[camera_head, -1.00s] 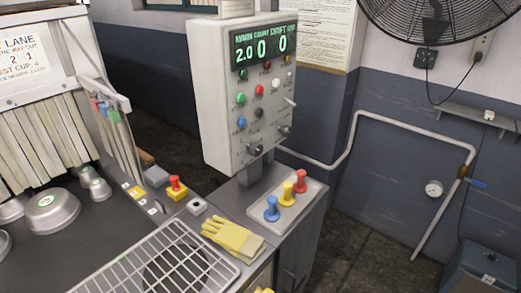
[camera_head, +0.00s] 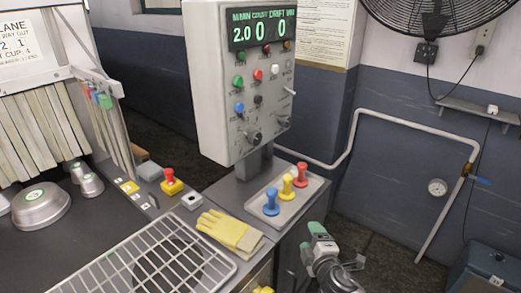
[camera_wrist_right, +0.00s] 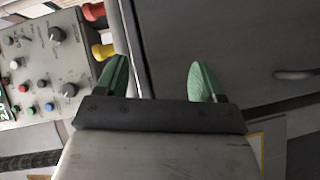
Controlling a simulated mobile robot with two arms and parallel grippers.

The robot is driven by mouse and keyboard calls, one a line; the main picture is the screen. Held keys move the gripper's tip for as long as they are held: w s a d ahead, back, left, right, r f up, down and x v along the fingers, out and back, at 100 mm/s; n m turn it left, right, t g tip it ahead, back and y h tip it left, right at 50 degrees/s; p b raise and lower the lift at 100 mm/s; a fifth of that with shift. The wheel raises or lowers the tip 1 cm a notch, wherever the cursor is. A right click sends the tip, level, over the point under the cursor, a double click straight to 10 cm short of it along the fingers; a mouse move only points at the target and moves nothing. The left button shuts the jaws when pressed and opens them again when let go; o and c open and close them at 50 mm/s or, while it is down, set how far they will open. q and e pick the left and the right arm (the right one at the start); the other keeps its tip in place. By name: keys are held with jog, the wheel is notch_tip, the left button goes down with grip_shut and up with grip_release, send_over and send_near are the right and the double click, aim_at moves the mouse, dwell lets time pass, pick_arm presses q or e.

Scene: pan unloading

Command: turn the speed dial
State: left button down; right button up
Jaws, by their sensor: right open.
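The grey control panel (camera_head: 215,90) stands on a post, with a green display reading 2.0, 0 and 0. My left gripper is out of view.
A tray (camera_head: 318,184) with blue, yellow and red handled pieces stands below the panel. Yellow gloves (camera_head: 230,232) and a wire rack (camera_head: 222,264) lie to the left. A red button on a yellow base (camera_head: 171,182) is nearby.

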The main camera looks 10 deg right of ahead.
notch_tip(320, 180, up, 9)
jog(key=a+n+t, duration=0.2)
jog(key=t, duration=0.1)
jog(key=n+g+y+b, duration=0.2)
jog(key=n+g+y, duration=0.6)
jog(key=n, duration=1.9)
send_near(258, 140)
jog(key=w+a+f+t+y, duration=0.1)
jog(key=w, duration=0.1)
jog(key=w+a+f+t+y+p, duration=0.1)
jog(key=w+a, duration=0.1)
jog(key=w+a+f+y, duration=0.1)
jog(key=w, duration=0.2)
jog(key=shift+a+f+t, duration=0.35)
jog(key=shift+a+t, duration=0.05)
jog(key=c, duration=0.9)
jog(key=shift+m+p, duration=0.3)
jog(key=shift+p, duration=0.05)
